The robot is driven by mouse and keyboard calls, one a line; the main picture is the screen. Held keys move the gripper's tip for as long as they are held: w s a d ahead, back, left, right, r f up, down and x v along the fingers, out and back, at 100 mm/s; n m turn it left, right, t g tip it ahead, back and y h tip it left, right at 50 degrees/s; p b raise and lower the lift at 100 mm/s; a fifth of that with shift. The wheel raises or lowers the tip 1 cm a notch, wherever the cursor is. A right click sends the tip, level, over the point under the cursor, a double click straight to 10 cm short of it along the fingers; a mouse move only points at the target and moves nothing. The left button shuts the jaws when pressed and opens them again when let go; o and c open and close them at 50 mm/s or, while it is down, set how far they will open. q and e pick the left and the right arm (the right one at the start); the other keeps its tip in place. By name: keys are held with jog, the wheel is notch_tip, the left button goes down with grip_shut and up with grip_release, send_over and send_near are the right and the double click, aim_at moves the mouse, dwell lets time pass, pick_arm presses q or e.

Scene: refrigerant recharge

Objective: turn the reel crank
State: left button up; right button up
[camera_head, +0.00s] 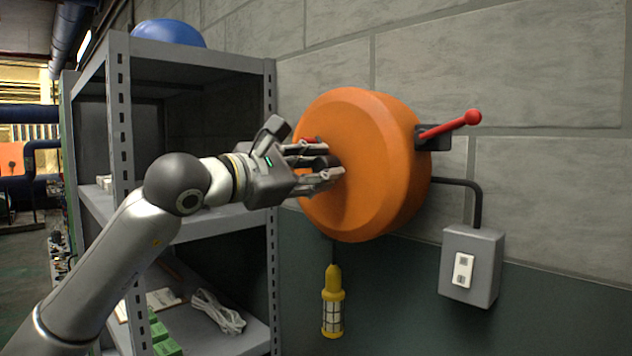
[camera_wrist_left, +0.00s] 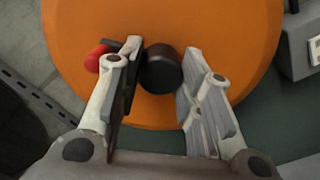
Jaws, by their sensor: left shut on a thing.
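The orange reel (camera_head: 372,150) is a thick round drum on the wall, right of the shelf. At the middle of its face is a dark round knob (camera_wrist_left: 162,68) of the crank, seen in the left wrist view. A red piece (camera_wrist_left: 97,58) shows beside it, partly behind a finger; it also shows above my fingers in the head view (camera_head: 310,139). My left gripper (camera_head: 334,161) is at the reel face, its fingers on either side of the dark knob and shut on it. The fingers hide part of the crank. My right gripper is not in view.
A red-knobbed lever (camera_head: 450,125) sticks out at the reel's right side. A yellow caged lamp (camera_head: 333,300) hangs below. A grey switch box (camera_head: 472,265) is at the lower right. A metal shelf (camera_head: 120,130) with a blue helmet (camera_head: 170,32) stands at the left, close to my arm.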

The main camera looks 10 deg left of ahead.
pick_arm(q)
jog(key=m+b, duration=0.1)
jog(key=m, duration=0.2)
jog(key=shift+m, duration=1.3)
jog(key=shift+b, duration=0.3)
jog(key=shift+d+f+m, duration=0.1)
jog(key=shift+f+m, duration=0.05)
jog(key=shift+m, duration=0.75)
jog(key=o, duration=0.8)
jog(key=shift+c, duration=0.2)
jog(key=shift+s, duration=0.1)
